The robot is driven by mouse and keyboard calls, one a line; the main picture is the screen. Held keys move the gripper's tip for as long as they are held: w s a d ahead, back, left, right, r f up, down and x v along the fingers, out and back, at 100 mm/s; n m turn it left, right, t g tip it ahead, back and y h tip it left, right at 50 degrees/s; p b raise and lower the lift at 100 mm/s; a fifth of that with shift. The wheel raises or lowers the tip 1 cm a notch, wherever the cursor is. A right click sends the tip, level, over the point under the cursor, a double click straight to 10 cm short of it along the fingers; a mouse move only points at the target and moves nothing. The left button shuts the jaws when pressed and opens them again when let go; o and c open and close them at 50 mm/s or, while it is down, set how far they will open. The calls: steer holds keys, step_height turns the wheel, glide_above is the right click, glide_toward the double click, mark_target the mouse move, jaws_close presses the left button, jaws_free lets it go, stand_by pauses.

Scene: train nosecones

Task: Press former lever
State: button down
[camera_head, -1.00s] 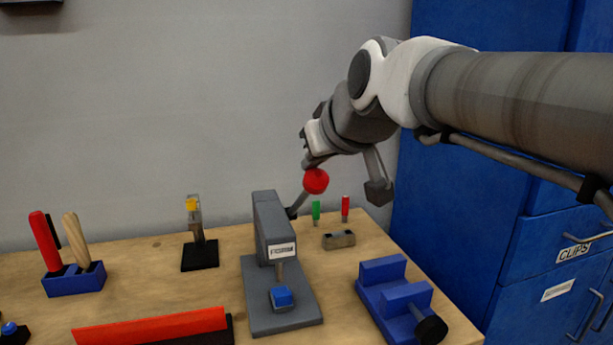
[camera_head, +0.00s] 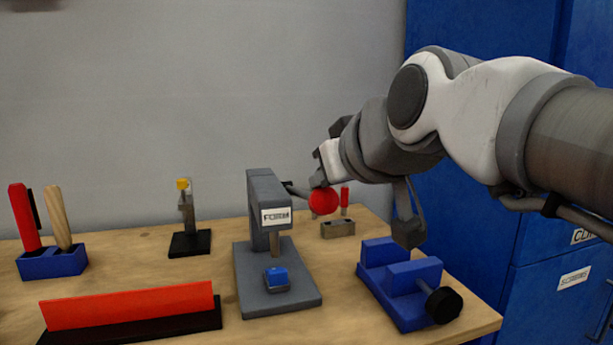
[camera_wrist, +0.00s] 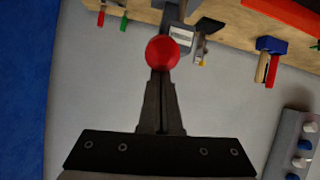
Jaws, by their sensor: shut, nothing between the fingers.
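The grey former press (camera_head: 258,190) stands on the wooden bench with its label facing me. Its lever reaches out to the right and ends in a red ball (camera_head: 324,201), a little below the top of the press. A blue block (camera_head: 276,276) sits on the base under the ram. My gripper (camera_head: 321,180) is shut and empty, with its tips at the top of the ball. In the wrist view the ball (camera_wrist: 162,53) is at the tips of my closed fingers (camera_wrist: 161,78) and hides their ends. The press (camera_wrist: 182,36) shows behind it.
A blue vise (camera_head: 400,285) stands right of the press, and a small tool holder (camera_head: 338,229) is behind the lever. A red-fronted rack (camera_head: 128,309) and a blue tool holder (camera_head: 52,263) are at left. Blue cabinets (camera_head: 480,130) rise at right.

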steer(key=shift+s+d+f+b, duration=0.15)
steer(key=shift+f+b, duration=0.15)
steer(key=shift+f, duration=0.3)
steer(key=shift+s+a+f+b, duration=0.1)
steer(key=shift+f+b, duration=0.2)
steer(key=shift+f, duration=0.3)
steer(key=r+p, duration=0.2)
steer(key=r, duration=0.1)
steer(key=w+a+r+p, duration=0.1)
steer(key=r, duration=0.1)
steer(key=shift+r, duration=0.2)
steer(key=s+d+r+p, duration=0.1)
steer(key=s+d, duration=0.2)
steer(key=s, duration=0.5)
steer(key=shift+s+r+p, duration=0.2)
steer(key=shift+s+p, duration=0.1)
steer(key=s+d+f+m+g+h, duration=0.1)
steer(key=s+d+f+m+g, duration=0.15)
steer(key=f, duration=0.55)
steer(key=s+d+f+m+g+h, duration=0.1)
steer(key=s+d+f+g+h, duration=0.15)
steer(key=f, duration=0.55)
steer(key=s+d+f+m+g+h, duration=0.15)
steer(key=d+f, duration=0.25)
steer(key=f, duration=0.5)
step_height(320, 180, up, 21)
steer(key=y+p, duration=0.1)
steer(key=p, duration=2)
steer(key=shift+s+r, duration=0.15)
